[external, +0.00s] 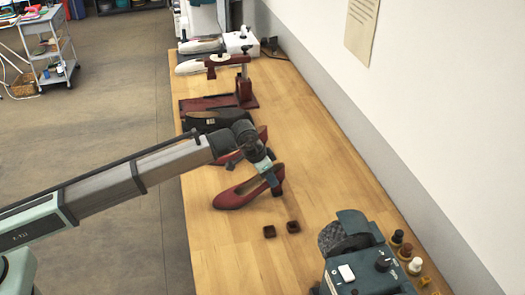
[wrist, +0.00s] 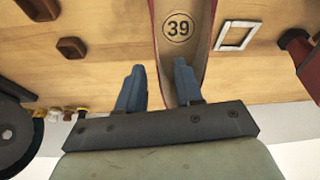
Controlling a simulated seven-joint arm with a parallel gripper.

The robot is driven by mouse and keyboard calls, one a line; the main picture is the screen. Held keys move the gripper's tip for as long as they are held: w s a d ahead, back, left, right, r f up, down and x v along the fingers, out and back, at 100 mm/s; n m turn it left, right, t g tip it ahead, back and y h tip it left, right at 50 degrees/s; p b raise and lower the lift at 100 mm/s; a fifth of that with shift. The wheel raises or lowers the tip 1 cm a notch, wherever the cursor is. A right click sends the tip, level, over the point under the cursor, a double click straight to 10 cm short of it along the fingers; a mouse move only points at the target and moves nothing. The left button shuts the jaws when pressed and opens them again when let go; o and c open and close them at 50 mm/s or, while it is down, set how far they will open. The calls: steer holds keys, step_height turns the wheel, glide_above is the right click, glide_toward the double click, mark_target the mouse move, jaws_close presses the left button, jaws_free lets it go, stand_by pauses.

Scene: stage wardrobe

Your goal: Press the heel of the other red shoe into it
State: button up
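A red heeled shoe (external: 236,197) stands upright on the bench, its toe towards the lower left. My gripper (external: 272,177) is over its heel end. In the wrist view my gripper (wrist: 158,82) is open, with its blue fingers apart. One side wall of the shoe (wrist: 156,35) runs between them, and the right finger is over the insole marked 39. I cannot tell whether either finger touches it. A second red shoe (external: 226,160) is behind, partly hidden by my arm. Two small dark brown blocks (external: 269,231) (external: 293,226) sit in front of the near shoe.
A teal machine with a dark wheel (external: 350,240) stands at the near right, beside several small knobs (external: 405,250). A black shoe (external: 205,121) and a dark red stand (external: 243,88) are farther back. A white square outline (wrist: 238,36) lies beside the shoe. The near left bench (external: 220,255) is clear.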

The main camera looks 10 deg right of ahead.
steer(key=shift+r, duration=0.1)
steer(key=v, duration=1.3)
steer(key=shift+r, duration=0.35)
